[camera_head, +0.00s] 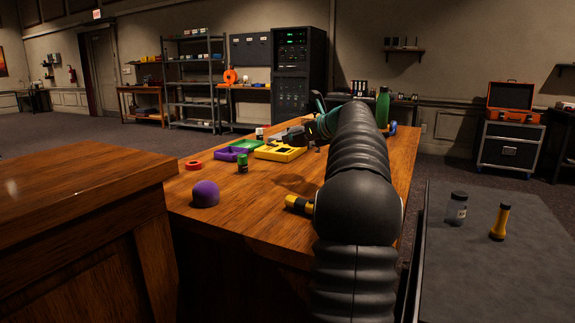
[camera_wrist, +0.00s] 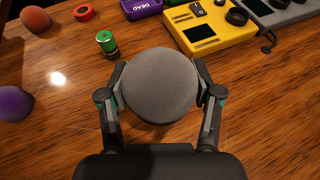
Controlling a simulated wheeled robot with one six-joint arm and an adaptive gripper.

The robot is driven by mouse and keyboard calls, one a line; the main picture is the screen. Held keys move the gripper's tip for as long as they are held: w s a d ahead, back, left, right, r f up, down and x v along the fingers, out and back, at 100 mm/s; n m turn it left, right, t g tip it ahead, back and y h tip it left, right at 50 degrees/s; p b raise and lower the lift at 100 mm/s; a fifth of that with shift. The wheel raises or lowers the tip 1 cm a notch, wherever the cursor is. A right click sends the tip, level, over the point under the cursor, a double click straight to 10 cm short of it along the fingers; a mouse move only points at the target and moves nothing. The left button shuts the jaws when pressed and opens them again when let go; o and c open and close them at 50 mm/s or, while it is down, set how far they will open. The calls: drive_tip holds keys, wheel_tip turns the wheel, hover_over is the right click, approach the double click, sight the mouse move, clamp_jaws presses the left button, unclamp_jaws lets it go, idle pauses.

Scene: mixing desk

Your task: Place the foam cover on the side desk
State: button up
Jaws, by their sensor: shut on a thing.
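In the wrist view, my gripper (camera_wrist: 160,78) is shut on a round grey foam cover (camera_wrist: 159,88), with one finger on each side of it. The grey cover is above the wooden desk (camera_wrist: 60,140); how high is hard to tell. In the head view, my arm hides the cover and most of the gripper. Another wooden desk (camera_head: 75,190) stands at the left. I cannot tell which is the side desk.
A brownish-red ball (camera_wrist: 36,19) shows in the wrist view.

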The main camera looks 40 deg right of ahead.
hover_over(276, 188)
wheel_tip(276, 188, down, 6)
drive_tip(key=shift+w+f, duration=0.1)
drive_tip(key=shift+d+f+b, duration=0.1)
drive_tip(key=shift+f+b, duration=0.45)
drive_tip(key=shift+f, duration=1.45)
drive_tip(key=shift+f, duration=0.2)
drive_tip(key=o, duration=0.7)
drive_tip(key=shift+r, duration=0.1)
drive_tip(key=shift+r, duration=0.2)
drive_tip(key=v, duration=1.2)
